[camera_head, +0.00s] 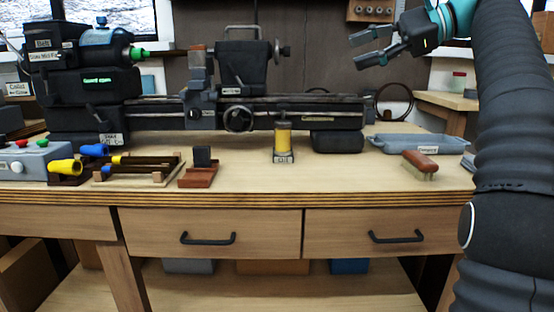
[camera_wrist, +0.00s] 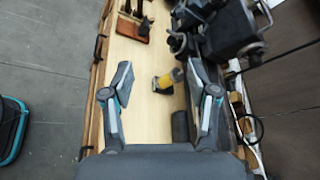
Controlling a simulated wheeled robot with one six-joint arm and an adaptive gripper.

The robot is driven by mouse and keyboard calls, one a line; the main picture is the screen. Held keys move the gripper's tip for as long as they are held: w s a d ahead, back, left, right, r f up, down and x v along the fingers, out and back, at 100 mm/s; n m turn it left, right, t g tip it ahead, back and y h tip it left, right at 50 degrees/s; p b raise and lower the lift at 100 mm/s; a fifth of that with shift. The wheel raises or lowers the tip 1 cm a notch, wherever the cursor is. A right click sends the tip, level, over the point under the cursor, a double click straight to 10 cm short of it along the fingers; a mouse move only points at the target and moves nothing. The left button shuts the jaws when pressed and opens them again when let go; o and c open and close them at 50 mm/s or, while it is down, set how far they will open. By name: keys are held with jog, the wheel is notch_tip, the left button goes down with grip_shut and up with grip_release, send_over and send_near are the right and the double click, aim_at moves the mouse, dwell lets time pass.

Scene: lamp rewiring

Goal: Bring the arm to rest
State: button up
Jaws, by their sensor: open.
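My gripper (camera_head: 371,46) is raised at the upper right in the head view, above the right end of the bench. Its two fingers point left and stand apart, with nothing between them. In the wrist view my gripper (camera_wrist: 160,85) is open and empty, looking down along the bench top. My arm runs down the right side of the head view. The workbench (camera_head: 340,178) lies below the gripper, and the gripper touches nothing.
A lathe (camera_head: 250,115) stands along the back of the bench. A yellow cylinder (camera_head: 283,139) in a holder, a brush (camera_head: 421,163), a grey tray (camera_head: 400,143), a wooden rack (camera_head: 135,172) and a control box (camera_head: 30,160) are on the top. The front middle-right is clear.

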jog(key=s+a+f+n+t+h, duration=0.1)
jog(key=s+a+f+n+h, duration=0.25)
jog(key=f, duration=0.55)
jog(key=s+a+f+t+h, duration=0.1)
jog(key=s+a+f+h, duration=0.1)
jog(key=s+f+h, duration=0.5)
jog(key=s+d+f+n+h, duration=0.1)
jog(key=s+f+n, duration=0.2)
jog(key=f, duration=0.6)
jog(key=s+d+f+n+h, duration=0.1)
jog(key=s+d+f+n, duration=0.1)
jog(key=s+f, duration=0.6)
jog(key=s+d+f+n+h, duration=0.1)
jog(key=s+f+n, duration=0.4)
jog(key=f, duration=0.5)
jog(key=shift+s+d+f+g, duration=0.25)
jog(key=shift+d+f+g, duration=0.15)
jog(key=shift+d, duration=0.05)
